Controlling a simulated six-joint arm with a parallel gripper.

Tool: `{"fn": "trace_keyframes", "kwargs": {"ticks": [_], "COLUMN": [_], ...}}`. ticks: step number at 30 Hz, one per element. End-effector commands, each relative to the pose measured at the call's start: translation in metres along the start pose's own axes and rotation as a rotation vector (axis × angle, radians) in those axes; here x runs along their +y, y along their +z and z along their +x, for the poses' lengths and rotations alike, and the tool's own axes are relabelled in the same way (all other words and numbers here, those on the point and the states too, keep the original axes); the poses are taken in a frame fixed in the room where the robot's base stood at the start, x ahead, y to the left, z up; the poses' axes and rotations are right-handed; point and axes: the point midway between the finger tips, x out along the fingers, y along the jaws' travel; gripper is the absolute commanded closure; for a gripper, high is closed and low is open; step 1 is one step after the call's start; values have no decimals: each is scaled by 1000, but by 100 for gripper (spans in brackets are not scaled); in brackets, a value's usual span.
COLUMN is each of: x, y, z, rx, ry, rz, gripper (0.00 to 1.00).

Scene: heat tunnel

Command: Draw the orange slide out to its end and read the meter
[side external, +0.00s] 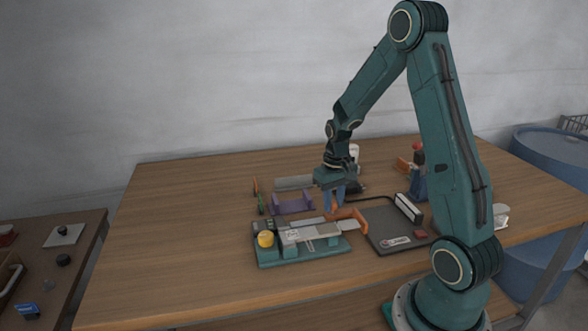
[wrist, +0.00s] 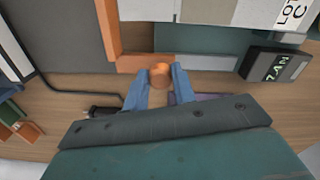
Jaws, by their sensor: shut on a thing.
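The orange slide (side external: 352,215) sits at the right end of a green-based bench unit (side external: 300,253) with a pale plate on top. My gripper (side external: 336,207) points down at the slide.
The dark mat (side external: 385,240) lies right of the unit with a small silver item on it. A yellow knob (side external: 265,239) is at the unit's left end. A purple bracket (side external: 290,206) stands close behind. The table's left side is clear.

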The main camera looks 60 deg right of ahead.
Motion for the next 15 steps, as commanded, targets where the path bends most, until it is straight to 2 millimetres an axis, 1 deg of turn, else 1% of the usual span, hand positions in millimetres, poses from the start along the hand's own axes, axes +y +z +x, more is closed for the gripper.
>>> {"fn": "trace_keyframes", "kwargs": {"ticks": [5,6,9,15], "x": [0,0,0,-1], "y": [-1,-1,-1,-1], "z": [-1,-1,-1,0], "rx": [3,3,3,2], "ry": [1,1,0,0], "rz": [3,2,2,1], "gripper": [100,68,52,52]}}
